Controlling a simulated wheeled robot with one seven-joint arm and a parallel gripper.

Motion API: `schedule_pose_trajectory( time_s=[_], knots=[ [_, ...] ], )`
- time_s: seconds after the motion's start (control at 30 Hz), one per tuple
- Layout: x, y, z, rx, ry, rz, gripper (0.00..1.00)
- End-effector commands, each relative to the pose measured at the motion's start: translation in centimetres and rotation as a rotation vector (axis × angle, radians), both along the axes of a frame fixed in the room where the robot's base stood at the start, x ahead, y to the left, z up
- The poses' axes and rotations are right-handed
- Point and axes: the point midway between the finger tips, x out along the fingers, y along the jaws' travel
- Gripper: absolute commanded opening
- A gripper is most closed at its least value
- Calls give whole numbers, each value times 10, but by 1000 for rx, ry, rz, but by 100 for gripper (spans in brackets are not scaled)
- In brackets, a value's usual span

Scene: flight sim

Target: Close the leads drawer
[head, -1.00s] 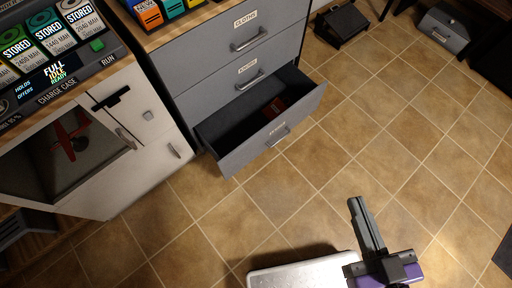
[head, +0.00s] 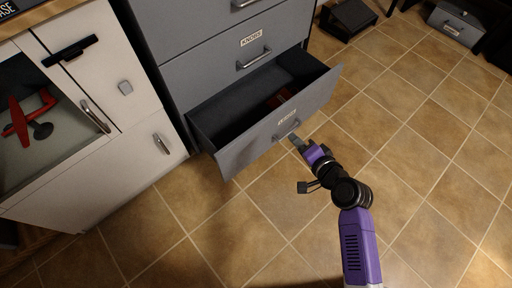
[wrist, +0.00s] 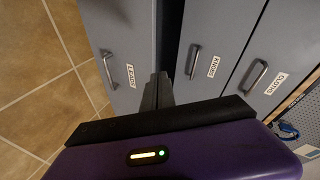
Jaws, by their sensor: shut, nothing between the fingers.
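The leads drawer (head: 262,138) is the lowest drawer of the grey cabinet and stands pulled well out, with a dark interior and a small red item inside. Its front with the LEADS label also shows at the left of the wrist view (wrist: 122,40). Its silver handle (wrist: 108,70) is on the front face. My gripper (head: 297,140) is shut and empty, with its fingertips close to the drawer front near the handle. In the wrist view the fingers (wrist: 158,85) point at the drawer, on the label side of the handle. I cannot tell whether they touch it.
The drawers above, including the knobs drawer (head: 250,42), are shut. A white cabinet (head: 100,130) with a red model plane (head: 22,120) behind an opening stands on the left. A dark box (head: 348,18) and a grey box (head: 455,22) are at the back. The tiled floor (head: 420,140) on the right is clear.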

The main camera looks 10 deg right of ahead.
Motion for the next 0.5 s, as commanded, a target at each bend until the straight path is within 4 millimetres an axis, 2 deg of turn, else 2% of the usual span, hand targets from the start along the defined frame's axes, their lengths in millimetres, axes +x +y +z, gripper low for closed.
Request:
schedule_pose_trajectory(
  time_s=[0.07,0.13,0.3,0.5],
  knots=[
    [-1,18,-16,103,85,41,0],
    [-14,32,-31,176,159,68,0],
    [-27,47,-39,252,235,101,0],
    [-14,58,-51,257,240,100,0]
  ],
)
